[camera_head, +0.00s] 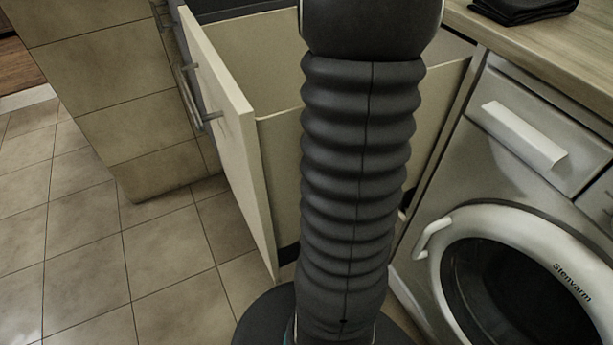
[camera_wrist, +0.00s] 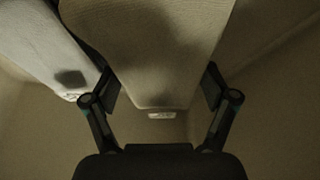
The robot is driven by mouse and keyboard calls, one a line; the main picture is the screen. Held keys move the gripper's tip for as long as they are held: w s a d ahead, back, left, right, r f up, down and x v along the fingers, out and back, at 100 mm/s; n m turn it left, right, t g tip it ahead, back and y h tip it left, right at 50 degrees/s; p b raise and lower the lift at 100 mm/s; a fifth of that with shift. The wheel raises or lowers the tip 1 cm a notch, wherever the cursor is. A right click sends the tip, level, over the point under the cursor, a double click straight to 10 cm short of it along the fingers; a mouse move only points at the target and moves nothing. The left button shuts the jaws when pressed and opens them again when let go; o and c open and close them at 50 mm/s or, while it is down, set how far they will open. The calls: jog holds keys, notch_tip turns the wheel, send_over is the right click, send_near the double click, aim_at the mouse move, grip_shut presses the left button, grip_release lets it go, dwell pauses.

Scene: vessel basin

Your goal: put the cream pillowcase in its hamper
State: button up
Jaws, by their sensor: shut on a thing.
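My gripper (camera_wrist: 161,88) shows in the wrist view, its two fingers closed on either side of a cream cloth, the pillowcase (camera_wrist: 150,45). The pillowcase hangs between the fingers, with a small pale label (camera_wrist: 161,115) at its lower end. In the head view my own arm covers the middle, and neither gripper nor pillowcase can be seen. A pulled-out hamper (camera_head: 278,135) with cream walls stands open behind my arm. Beige surfaces (camera_wrist: 270,125) surround the gripper in the wrist view; they look like hamper walls, but I cannot tell for certain.
A paler cloth-like thing (camera_wrist: 45,45) with a dark spot lies left of the gripper. The hamper's white front panel (camera_head: 222,120) has metal handles. A washing machine (camera_head: 510,220) stands right, under a wooden counter (camera_head: 560,45) with a dark folded cloth (camera_head: 522,8). Tiled floor is clear at left.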

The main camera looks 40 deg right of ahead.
jog(key=shift+f, duration=0.6)
jog(key=shift+f, duration=0.15)
jog(key=o, duration=1.2)
jog(key=shift+r, duration=0.25)
jog(key=v, duration=1.2)
jog(key=shift+p, duration=0.3)
jog(key=shift+w, duration=0.1)
